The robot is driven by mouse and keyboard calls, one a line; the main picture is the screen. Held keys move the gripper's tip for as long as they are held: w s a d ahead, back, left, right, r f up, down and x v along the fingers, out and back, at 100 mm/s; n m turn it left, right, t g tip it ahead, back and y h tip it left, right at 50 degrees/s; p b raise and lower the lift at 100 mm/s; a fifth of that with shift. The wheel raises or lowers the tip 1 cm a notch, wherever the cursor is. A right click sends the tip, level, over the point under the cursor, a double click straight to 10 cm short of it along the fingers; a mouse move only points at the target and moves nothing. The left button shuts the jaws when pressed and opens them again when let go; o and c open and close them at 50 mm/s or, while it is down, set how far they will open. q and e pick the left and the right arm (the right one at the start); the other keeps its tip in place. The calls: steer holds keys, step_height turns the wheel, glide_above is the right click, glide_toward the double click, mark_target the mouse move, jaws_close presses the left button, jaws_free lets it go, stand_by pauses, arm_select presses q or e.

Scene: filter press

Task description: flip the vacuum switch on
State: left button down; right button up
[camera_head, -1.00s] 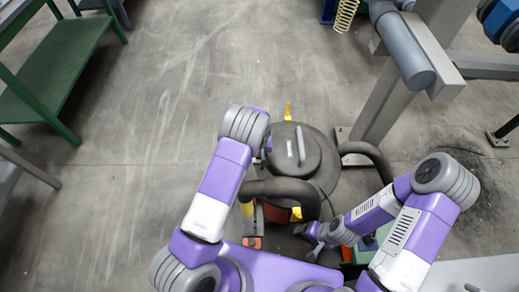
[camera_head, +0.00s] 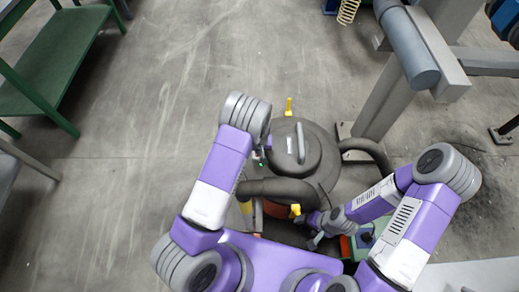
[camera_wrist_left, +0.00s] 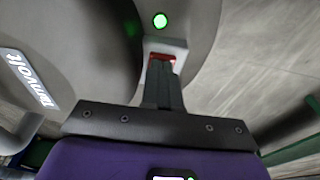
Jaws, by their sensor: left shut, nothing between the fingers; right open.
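The vacuum (camera_head: 318,150) is a dark grey round canister on the floor in front of me. In the left wrist view its switch (camera_wrist_left: 162,57) is a small red piece in a pale grey housing, partly hidden by my fingertips. A round green lamp (camera_wrist_left: 160,20) glows just above the switch. My left gripper (camera_wrist_left: 163,72) is shut and empty, its fingertips at the switch; they seem to touch it. In the head view this gripper (camera_head: 265,146) is at the canister's left side, mostly hidden by my wrist. My right gripper (camera_head: 315,241) is open, low beside the vacuum's near side.
A thick dark hose (camera_head: 275,188) curves around the near side of the vacuum. A grey steel post (camera_head: 385,100) stands to its right. A green shelf (camera_head: 60,62) is at the far left, with open floor between.

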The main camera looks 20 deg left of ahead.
arm_select(q)
steer(key=shift+w+a+r, duration=0.2)
steer(key=shift+w, duration=0.35)
steer(key=shift+r, duration=0.2)
steer(key=r+p, duration=0.3)
steer(key=r, duration=0.2)
steer(key=shift+s+d+r+p, duration=0.1)
steer(key=shift+s+r+p, duration=0.1)
steer(key=shift+p, duration=0.15)
steer(key=s+d+r+p, duration=0.1)
steer(key=s+r+p, duration=0.1)
steer(key=s+r, duration=0.2)
step_height(320, 180, up, 3)
steer(key=shift+r+p, duration=0.1)
steer(key=shift+p, duration=0.25)
steer(key=shift+s, duration=0.1)
